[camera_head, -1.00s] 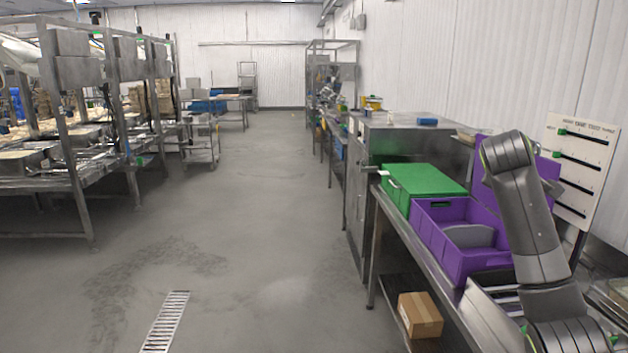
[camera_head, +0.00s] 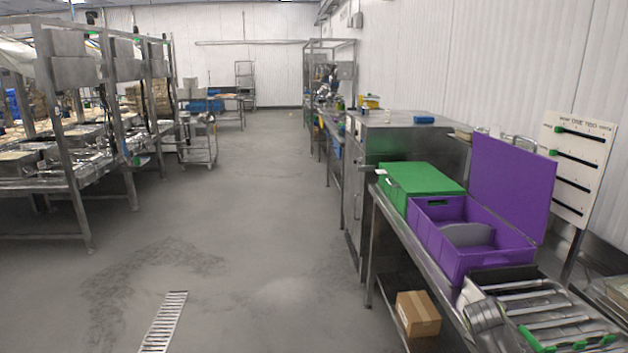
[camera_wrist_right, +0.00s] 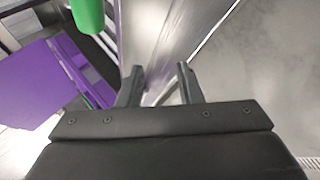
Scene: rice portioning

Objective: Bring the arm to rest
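My right gripper (camera_wrist_right: 160,86) shows in the right wrist view with its two dark fingers apart and nothing between them. Beyond the fingers are a metal surface edge and grey floor. In the head view, a grey rounded part of my arm (camera_head: 487,322) shows low at the right, beside the front of the metal bench. The right gripper itself cannot be made out there. My left gripper is in neither view.
A purple crate (camera_head: 440,240) with its lid raised and a green box (camera_head: 425,180) stand on the metal bench (camera_head: 398,226). A roller section (camera_head: 540,305) lies nearer. A cardboard box (camera_head: 418,314) sits below.

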